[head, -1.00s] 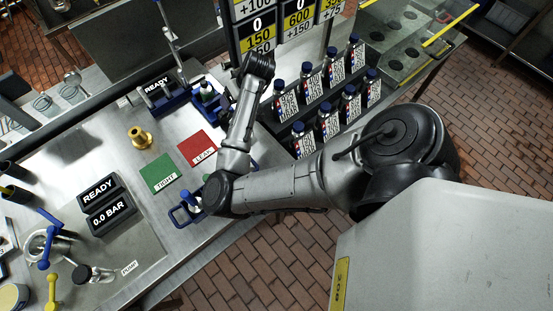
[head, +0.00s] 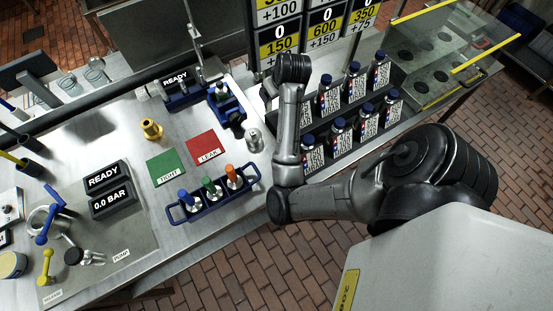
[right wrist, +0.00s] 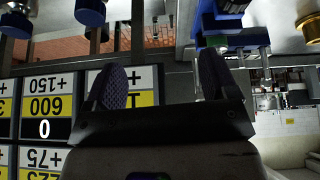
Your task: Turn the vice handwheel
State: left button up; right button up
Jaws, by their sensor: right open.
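The blue vice (head: 229,108) stands on the bench near its back right, with a small fitting in or on it. A dark round part, which looks like its handwheel (head: 237,131), shows at its near end. A blue mechanism, apparently the vice (right wrist: 225,38), shows upside down at the top of the right wrist view. My right gripper (right wrist: 162,82) has its two fingers apart with nothing between them. In the head view its arm reaches up to the right of the vice, and the fingers are hidden behind the wrist. My left gripper is not in view.
Several blue-capped bottles (head: 338,131) stand in a rack right of my forearm. A blue carrier (head: 214,205) with three valves, a steel fitting (head: 254,140) and a brass fitting (head: 151,129) stand on the bench. Green (head: 166,167) and red (head: 206,147) mats lie clear. Score boards (head: 279,38) hang behind.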

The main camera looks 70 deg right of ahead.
jog(key=s+a+f+n, duration=0.2)
jog(key=s+a+f, duration=0.1)
jog(key=a, duration=0.5)
jog(key=s+a+f+n+y, duration=0.1)
jog(key=s+a+f+n, duration=0.2)
jog(key=a, duration=0.6)
jog(key=s+a+f+n+y, duration=0.1)
jog(key=s+a+f+n, duration=0.1)
jog(key=a+f, duration=0.3)
jog(key=shift+s+a+f+n, duration=0.15)
jog(key=shift+s+a, duration=0.25)
jog(key=shift+a, duration=0.55)
jog(key=shift+s+a+r+n, duration=0.1)
jog(key=shift+s+a+n, duration=0.2)
jog(key=shift+a, duration=0.6)
jog(key=shift+s+a+f+y, duration=0.25)
jog(key=shift+s+a+y, duration=0.05)
jog(key=shift+s+a, duration=0.35)
jog(key=shift+w, duration=0.1)
